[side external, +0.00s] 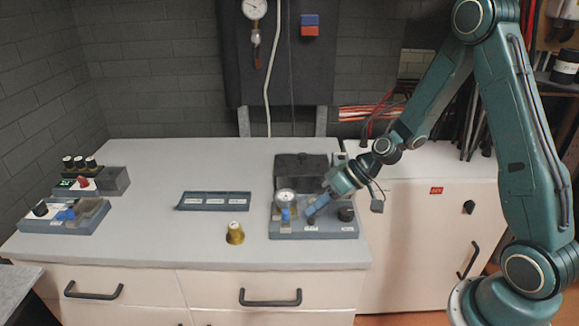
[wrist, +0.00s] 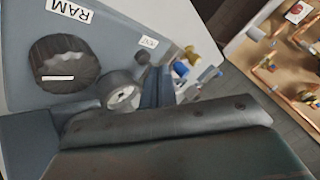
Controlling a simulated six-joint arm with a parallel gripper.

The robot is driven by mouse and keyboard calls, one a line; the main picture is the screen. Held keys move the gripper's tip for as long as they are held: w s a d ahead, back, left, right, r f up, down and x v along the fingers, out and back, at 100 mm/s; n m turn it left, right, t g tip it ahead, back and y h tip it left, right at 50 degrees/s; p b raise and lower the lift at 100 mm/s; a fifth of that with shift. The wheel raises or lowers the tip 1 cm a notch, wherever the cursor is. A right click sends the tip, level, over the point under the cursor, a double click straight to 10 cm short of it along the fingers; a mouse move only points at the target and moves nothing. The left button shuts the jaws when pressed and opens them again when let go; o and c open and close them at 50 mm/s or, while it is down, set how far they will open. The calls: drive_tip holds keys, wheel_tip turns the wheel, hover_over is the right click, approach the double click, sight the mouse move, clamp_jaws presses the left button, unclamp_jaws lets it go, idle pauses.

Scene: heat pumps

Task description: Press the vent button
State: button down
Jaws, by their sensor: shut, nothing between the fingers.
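A blue-grey panel (side external: 345,232) stands at the counter's right end, with a gauge, a black knob and small white labels. A small dark button (side external: 311,221) at its front has a label just below it. In the wrist view the fingers (wrist: 153,73) end close to the button. I cannot tell whether they touch it.
The black knob (side external: 346,213) is right of my gripper, the gauge (side external: 285,196) and a blue-topped valve (side external: 286,214) left. A dark box (side external: 300,168) stands behind. A brass piece (side external: 235,233) and blue-grey tray (side external: 213,207) are further left. The counter between is clear.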

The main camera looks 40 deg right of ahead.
sight(316, 223)
drive_tip(key=shift+f, duration=0.15)
drive_tip(key=shift+f, duration=0.3)
drive_tip(key=shift+f, duration=0.3)
idle(0.9)
drive_tip(key=shift+r, duration=0.75)
drive_tip(key=shift+r, duration=0.1)
idle(0.4)
wheel_tip(316, 223, up, 5)
drive_tip(key=shift+f, duration=0.1)
idle(0.6)
idle(0.6)
